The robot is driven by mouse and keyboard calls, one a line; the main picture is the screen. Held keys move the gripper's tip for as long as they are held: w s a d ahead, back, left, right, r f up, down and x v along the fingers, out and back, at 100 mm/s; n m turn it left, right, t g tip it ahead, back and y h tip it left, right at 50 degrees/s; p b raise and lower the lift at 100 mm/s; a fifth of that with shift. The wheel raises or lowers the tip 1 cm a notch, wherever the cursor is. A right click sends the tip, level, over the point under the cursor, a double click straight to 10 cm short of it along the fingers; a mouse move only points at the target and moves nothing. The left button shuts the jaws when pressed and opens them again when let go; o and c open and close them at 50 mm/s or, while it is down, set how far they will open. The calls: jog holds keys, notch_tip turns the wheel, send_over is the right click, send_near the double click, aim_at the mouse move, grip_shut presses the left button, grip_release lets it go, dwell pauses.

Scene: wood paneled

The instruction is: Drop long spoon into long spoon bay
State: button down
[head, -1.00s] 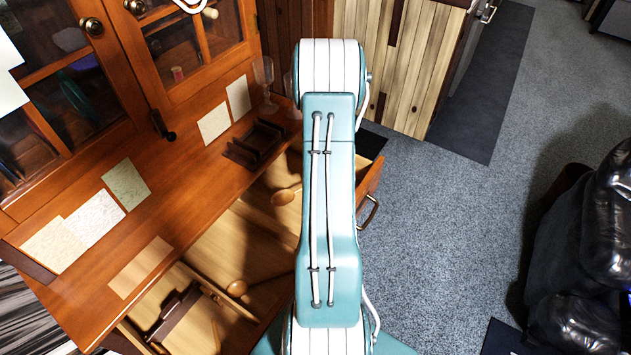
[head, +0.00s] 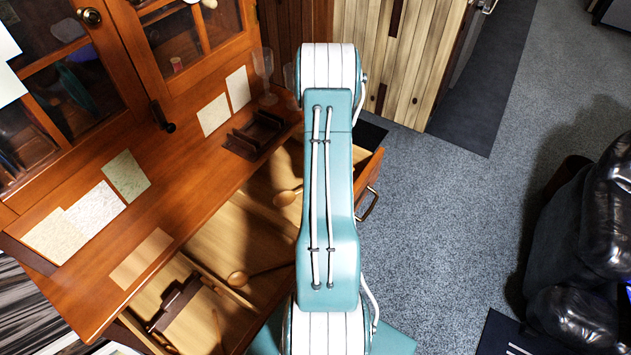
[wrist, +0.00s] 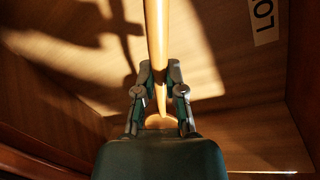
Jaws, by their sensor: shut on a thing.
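My gripper (wrist: 160,78) is shut on the handle of a wooden long spoon (wrist: 157,35) in the wrist view. The handle runs from the top of the picture down between the fingers. A rounded orange-brown piece shows low between the fingers; I cannot tell if it belongs to this spoon. In the head view my arm hides the gripper. Two wooden spoons show in the open drawer there, one farther back (head: 287,198) and one nearer (head: 238,278); I cannot tell if either is the held one.
A wooden divider (head: 218,285) crosses the drawer. The desk top (head: 190,190) overhangs it at the left, with papers and a small dark tray (head: 257,133). A glass-fronted cabinet stands behind. Carpet (head: 440,230) lies open to the right, before a black leather seat (head: 590,240).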

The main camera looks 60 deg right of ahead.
dwell(0.4)
jog(key=c, duration=0.7)
grip_release()
jog(key=shift+o, duration=0.2)
jog(key=shift+r, duration=0.1)
notch_tip(320, 180, up, 12)
jog(key=s+a, duration=0.1)
jog(key=s, duration=0.1)
jog(key=shift+f, duration=0.25)
